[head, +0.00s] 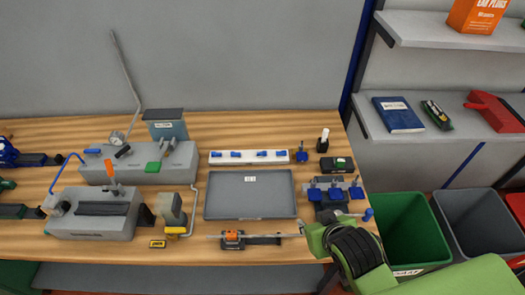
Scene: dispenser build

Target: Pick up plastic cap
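Small blue plastic parts stand in a row on a white strip (247,157) behind the grey tray; one blue part (236,155) sits near its middle. More blue parts (315,194) stand at the table's right end. Which of these is the plastic cap, I cannot tell at this size. My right arm comes in from the lower right. My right gripper (338,214) is at the table's right front corner, close to the right-hand blue parts. Its fingers are not clear, and no held object can be made out. My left gripper is not in view.
A flat grey tray (250,206) lies mid-table. Grey fixtures (92,222) with upright levers fill the left side. A clamp-like tool (233,237) lies at the front edge. Green (404,222) and grey (470,220) bins and a shelf (440,104) are at the right.

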